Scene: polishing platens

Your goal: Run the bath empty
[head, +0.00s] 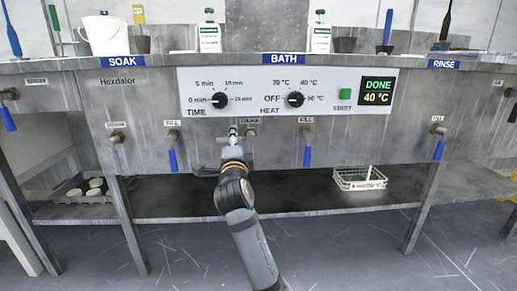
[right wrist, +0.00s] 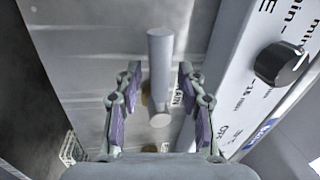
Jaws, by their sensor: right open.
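The bath front has a control panel (head: 330,88), and its display (head: 377,91) reads DONE and 40 °C. The drain valve (head: 251,132) sits below the panel under a small label and is largely covered by my right gripper (head: 233,138). In the right wrist view a grey bar-like handle (right wrist: 160,75) stands between the open, purple-padded fingers of my right gripper (right wrist: 148,105), with gaps on both sides. Part of a label reading "AIN" (right wrist: 188,97) shows beside it. The bath's water is not visible. My left gripper is not in view.
The bath's blue-handled fill valve (head: 307,155) is right of the drain. Soak has a blue fill handle (head: 173,160), rinse another (head: 438,149). A wire basket (head: 360,179) stands on the lower shelf (head: 290,198). Two knobs (head: 220,100) (head: 295,99) sit above the gripper.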

